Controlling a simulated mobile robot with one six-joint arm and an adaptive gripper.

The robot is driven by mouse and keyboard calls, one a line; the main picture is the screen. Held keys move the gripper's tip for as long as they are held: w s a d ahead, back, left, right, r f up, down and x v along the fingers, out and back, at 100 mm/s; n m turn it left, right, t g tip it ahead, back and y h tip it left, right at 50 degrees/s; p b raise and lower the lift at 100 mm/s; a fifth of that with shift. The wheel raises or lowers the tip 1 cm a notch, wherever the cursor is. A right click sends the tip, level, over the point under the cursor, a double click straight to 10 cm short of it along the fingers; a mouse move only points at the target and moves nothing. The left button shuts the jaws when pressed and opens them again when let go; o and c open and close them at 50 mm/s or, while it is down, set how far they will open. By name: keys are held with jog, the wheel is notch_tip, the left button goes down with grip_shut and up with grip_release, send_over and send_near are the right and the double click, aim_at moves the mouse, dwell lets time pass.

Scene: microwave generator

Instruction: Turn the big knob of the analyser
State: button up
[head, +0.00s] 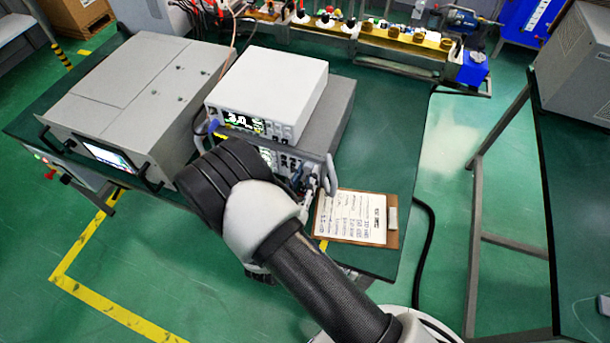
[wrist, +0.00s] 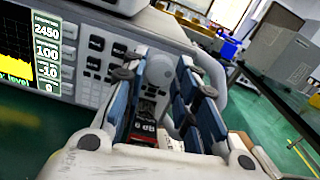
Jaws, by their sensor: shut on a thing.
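The analyser (head: 342,122) is the grey unit under a white instrument on the bench. In the wrist view its panel (wrist: 95,48) shows a lit screen with a yellow trace, number readouts and rows of buttons. The big knob (wrist: 159,69) is a pale round disc at the right of that panel. My gripper (wrist: 156,78) is at the panel with its blue-padded fingers on either side of the knob, shut on it. In the head view my gripper (head: 312,188) is at the analyser's right front corner, and my arm hides much of the front and the knob.
A white instrument (head: 268,85) sits on the analyser. A large grey unit (head: 140,95) stands to the left. A clipboard (head: 393,240) lies just right of my gripper. A dark part marked 6 dB (wrist: 145,130) shows below the knob.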

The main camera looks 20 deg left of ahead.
jog(key=o, duration=1.1)
jog(key=s, duration=0.8)
jog(key=s+a, duration=0.1)
jog(key=s, duration=0.3)
jog(key=shift+d, duration=0.1)
